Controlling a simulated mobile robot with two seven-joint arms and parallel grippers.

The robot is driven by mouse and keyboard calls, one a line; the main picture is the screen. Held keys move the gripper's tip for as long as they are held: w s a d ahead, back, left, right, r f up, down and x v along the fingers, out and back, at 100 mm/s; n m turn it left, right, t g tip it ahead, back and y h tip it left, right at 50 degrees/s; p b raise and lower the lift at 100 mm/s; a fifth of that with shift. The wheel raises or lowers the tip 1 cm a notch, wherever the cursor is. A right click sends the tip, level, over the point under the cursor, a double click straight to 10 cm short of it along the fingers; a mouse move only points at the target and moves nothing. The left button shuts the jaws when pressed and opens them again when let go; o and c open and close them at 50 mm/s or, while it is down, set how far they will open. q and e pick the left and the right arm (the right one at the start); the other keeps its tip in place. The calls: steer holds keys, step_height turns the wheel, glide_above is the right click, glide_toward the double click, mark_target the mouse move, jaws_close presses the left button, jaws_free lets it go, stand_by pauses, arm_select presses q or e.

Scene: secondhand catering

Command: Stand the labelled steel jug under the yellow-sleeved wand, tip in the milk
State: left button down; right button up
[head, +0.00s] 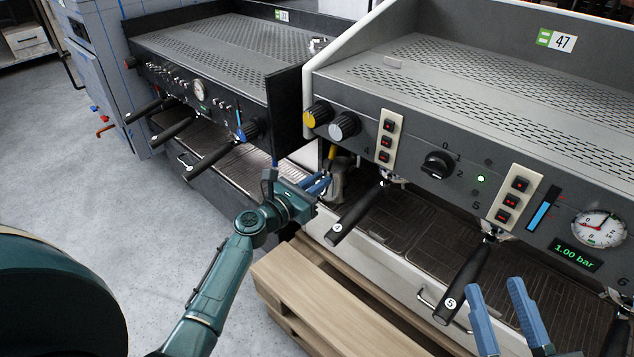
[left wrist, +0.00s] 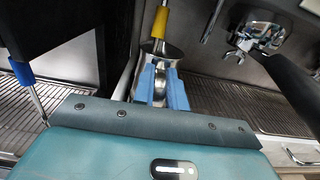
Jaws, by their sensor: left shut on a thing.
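The steel jug (head: 337,184) is at the left end of the right-hand coffee machine, partly hidden by my left gripper (head: 325,183). In the left wrist view the blue fingers (left wrist: 164,88) are shut on the near side of the jug (left wrist: 171,53), which looks roughly upright. The yellow-sleeved wand (head: 331,154) comes down over the jug. In the left wrist view its sleeve (left wrist: 160,22) ends above the jug's mouth and the steel part runs down into it. The tip, milk and label cannot be made out. My right gripper (head: 494,288) is open and empty at the lower right.
The drip tray (head: 389,229) runs under the right-hand machine, with black portafilter handles (head: 352,215) jutting out. A blue-sleeved wand (left wrist: 22,72) hangs at the left-hand machine (head: 215,60). A wooden pallet (head: 308,285) lies low in front. Open floor (head: 110,210) is at the left.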

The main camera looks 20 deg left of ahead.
arm_select(q)
steer(key=c, duration=1.3)
jaws_free()
steer(key=shift+c, duration=0.2)
steer(key=shift+s, duration=0.1)
steer(key=p+v, duration=0.3)
steer(key=v, duration=1)
steer(key=shift+a, duration=0.1)
